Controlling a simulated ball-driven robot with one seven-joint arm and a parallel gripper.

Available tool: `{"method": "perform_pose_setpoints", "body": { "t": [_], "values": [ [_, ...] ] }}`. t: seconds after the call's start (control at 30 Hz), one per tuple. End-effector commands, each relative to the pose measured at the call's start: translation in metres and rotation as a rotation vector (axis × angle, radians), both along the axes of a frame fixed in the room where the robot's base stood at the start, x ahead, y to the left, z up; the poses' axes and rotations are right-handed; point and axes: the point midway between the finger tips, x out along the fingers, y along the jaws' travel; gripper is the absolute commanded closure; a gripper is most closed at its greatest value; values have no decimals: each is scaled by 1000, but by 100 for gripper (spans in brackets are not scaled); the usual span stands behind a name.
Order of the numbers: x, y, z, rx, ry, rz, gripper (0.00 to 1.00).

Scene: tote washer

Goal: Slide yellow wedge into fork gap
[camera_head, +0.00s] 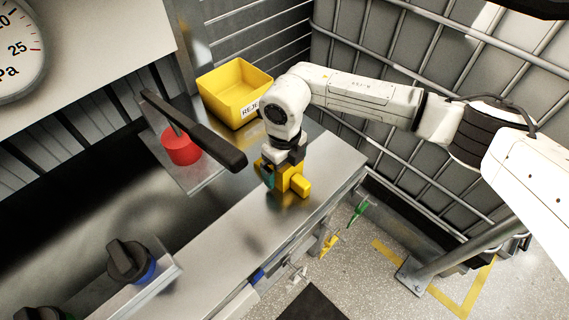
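A blocky yellow piece (295,182), which looks like the wedge, is on the steel ledge directly under my gripper (277,175). My gripper points down over it, and a dark teal part (268,178) shows at its left side. The wrist hides the top of the yellow piece. I cannot tell whether the fingers are closed on it or only around it, nor whether it touches the ledge. I cannot make out a fork gap in this view; it may be hidden under the gripper.
A yellow reject bin (232,88) stands behind the gripper. A black lever (195,130) over a red base (181,147) reaches close to the wrist's left. A black knob (130,262) sits at the lower left. The steel ledge (235,235) in front is clear. A wire cage (400,60) stands behind.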

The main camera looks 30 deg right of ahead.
Motion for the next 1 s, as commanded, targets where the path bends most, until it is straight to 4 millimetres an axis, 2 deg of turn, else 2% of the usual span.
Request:
{"method": "perform_pose_setpoints", "body": {
  "t": [0.07, 0.63, 1.0],
  "values": [
    [0, 0, 0, 0, 0, 0, 9],
    [0, 0, 0, 0, 0, 0, 63],
    [2, 0, 0, -1, 0, 1, 64]
  ]
}}
